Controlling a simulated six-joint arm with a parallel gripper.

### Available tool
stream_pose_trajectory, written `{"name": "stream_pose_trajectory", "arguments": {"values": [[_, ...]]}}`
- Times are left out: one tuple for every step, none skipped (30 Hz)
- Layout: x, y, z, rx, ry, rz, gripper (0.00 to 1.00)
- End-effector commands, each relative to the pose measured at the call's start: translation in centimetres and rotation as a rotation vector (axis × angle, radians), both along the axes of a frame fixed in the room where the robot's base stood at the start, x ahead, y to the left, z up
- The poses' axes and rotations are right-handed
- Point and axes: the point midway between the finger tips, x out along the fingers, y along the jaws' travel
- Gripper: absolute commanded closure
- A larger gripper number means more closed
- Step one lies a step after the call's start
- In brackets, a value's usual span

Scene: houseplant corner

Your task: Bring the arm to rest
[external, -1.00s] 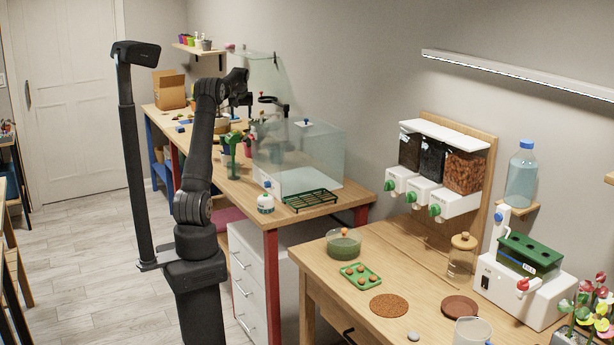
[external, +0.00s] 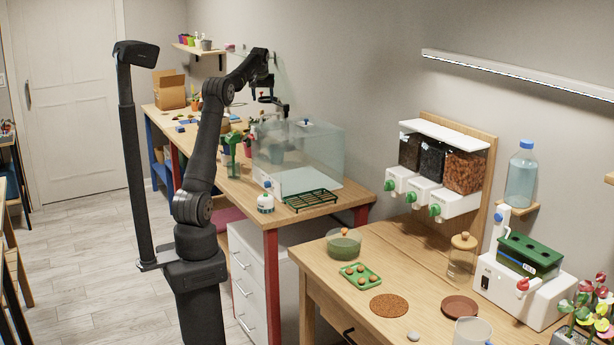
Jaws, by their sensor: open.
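My gripper (external: 264,95) is at the end of my black arm, raised above the far wooden bench (external: 226,190) and pointing down. It is open, and I see nothing between its fingers, though it is small at this distance. It is near a dark ring-shaped holder (external: 279,105) and above the back left of the clear box (external: 310,155). I cannot tell whether it touches the holder. The arm rises from its dark column and bends forward over the bench.
The near table holds a green bowl (external: 343,246), a green tray (external: 352,280) and a glass jar (external: 462,258). Dispensers (external: 437,165) hang on the wall.

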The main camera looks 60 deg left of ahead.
Motion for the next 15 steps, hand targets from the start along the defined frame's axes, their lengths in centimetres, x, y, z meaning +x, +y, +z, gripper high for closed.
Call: {"name": "stream_pose_trajectory", "arguments": {"values": [[0.8, -0.9, 0.0, 0.000, 0.000, -0.018, 0.40], [1.1, -1.4, 0.1, 0.000, 0.000, -0.028, 0.40], [1.6, -2.0, 0.1, 0.000, 0.000, -0.041, 0.40], [2.0, -2.5, 0.1, 0.000, 0.000, -0.050, 0.40], [2.3, -3.0, 0.1, 0.000, 0.000, -0.060, 0.40], [2.8, -3.6, 0.1, 0.000, 0.000, -0.073, 0.40], [3.2, -4.1, 0.1, 0.000, 0.000, -0.082, 0.40], [3.5, -4.6, 0.1, 0.000, 0.000, -0.091, 0.40], [4.0, -5.3, 0.1, 0.000, 0.000, -0.103, 0.40], [4.3, -5.8, 0.1, 0.000, 0.000, -0.113, 0.40], [4.6, -6.2, 0.1, 0.000, 0.000, -0.122, 0.40], [5.0, -6.8, 0.2, 0.000, 0.000, -0.133, 0.40], [5.3, -7.3, 0.2, 0.000, 0.000, -0.142, 0.40], [5.6, -7.7, 0.2, 0.000, 0.000, -0.149, 0.40], [5.9, -8.2, 0.2, -0.001, 0.001, -0.159, 0.40]]}}
